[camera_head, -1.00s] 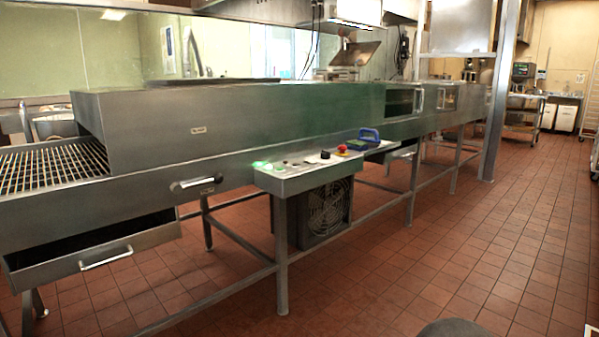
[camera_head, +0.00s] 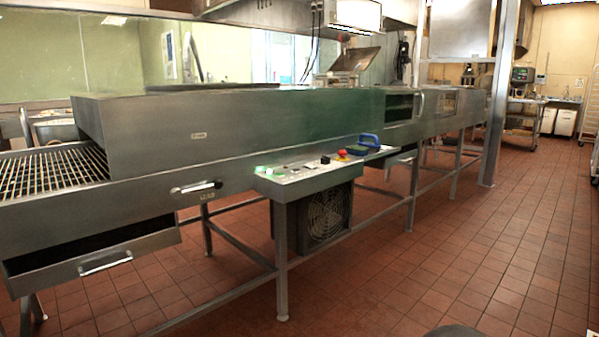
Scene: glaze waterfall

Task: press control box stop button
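The control box (camera_head: 300,184) is a flat grey metal panel on a leg, jutting from the front of the long steel machine. On its top are a glowing green button (camera_head: 262,170), several small dark and white controls, a black knob (camera_head: 325,160) and a red mushroom-shaped button (camera_head: 342,154) toward its right end. Any labels are too small to read. A blue-handled object (camera_head: 369,141) sits just behind and right of the red button. My gripper is not in view.
The long steel machine (camera_head: 260,118) runs from left to back right on legs. A drawer (camera_head: 95,262) stands open at lower left. A fan unit (camera_head: 325,213) is under the control box. Open tiled floor (camera_head: 460,255) lies to the right, with a steel post (camera_head: 499,105) beyond.

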